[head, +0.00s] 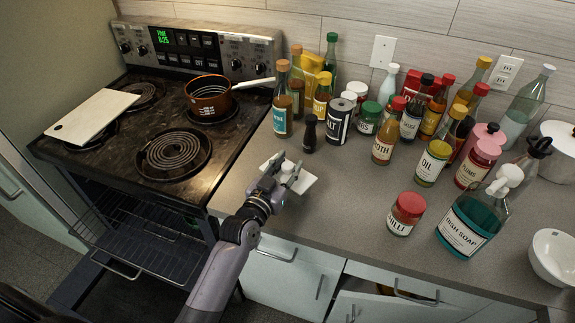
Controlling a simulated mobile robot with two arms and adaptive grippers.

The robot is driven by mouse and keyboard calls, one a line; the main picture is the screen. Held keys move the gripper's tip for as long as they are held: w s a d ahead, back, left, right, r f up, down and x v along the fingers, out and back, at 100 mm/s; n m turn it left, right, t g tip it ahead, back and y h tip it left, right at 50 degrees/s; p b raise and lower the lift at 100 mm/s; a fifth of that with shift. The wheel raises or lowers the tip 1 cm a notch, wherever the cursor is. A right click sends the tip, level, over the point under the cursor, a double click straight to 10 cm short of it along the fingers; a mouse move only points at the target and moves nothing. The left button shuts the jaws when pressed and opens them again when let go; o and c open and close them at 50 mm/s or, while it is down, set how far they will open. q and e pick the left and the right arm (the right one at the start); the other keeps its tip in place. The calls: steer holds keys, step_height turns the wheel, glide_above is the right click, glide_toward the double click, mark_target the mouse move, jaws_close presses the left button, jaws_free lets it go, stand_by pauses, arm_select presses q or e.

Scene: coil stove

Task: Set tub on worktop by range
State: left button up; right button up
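A small white, square-looking thing (304,184), which I take to be the tub, is on or just above the grey worktop (345,200), close to the range's right edge. My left gripper (285,170) is right over it, and its two fingers stand apart across its top. The fingers and wrist hide part of the tub. I cannot tell whether the fingers press on it or whether it touches the worktop. My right gripper is out of view.
The range (140,215) stands left, with an orange pan (208,97), a white board (92,117) and its oven open. Several bottles and jars crowd the back. A chilli jar (405,214) and dish soap (466,222) stand right. Worktop between tub and chilli jar is clear.

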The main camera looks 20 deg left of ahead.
arm_select(q)
steer(key=shift+o, duration=1.3)
steer(key=shift+r, duration=0.2)
steer(key=s+a+b, duration=0.1)
steer(key=s+b, duration=0.1)
steer(key=s, duration=1)
steer(key=shift+a+r, duration=0.25)
steer(key=shift+a, duration=0.15)
